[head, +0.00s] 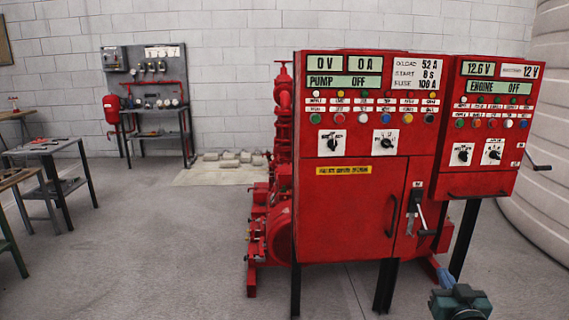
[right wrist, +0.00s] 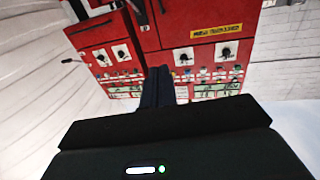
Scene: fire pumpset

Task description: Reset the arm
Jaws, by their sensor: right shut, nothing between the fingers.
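My right gripper (head: 444,278) shows at the bottom right of the head view, low in front of the red pump cabinet. In the right wrist view its dark blue fingers (right wrist: 157,86) are together, with nothing held between them. The red electric pump cabinet (head: 345,215) stands in the middle right, its display reading PUMP OFF. The engine cabinet (head: 480,185) beside it reads ENGINE OFF. A lever handle (head: 417,212) sits on the pump cabinet's right front. Both cabinets appear upside down in the right wrist view. My left gripper is not in view.
Red pump piping (head: 282,130) stands left of the cabinet. A large pale ribbed tank (head: 545,190) is at the right. Small work tables (head: 45,150) stand at the left, and a grey panel stand (head: 145,65) is by the back wall. The grey floor at left centre is clear.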

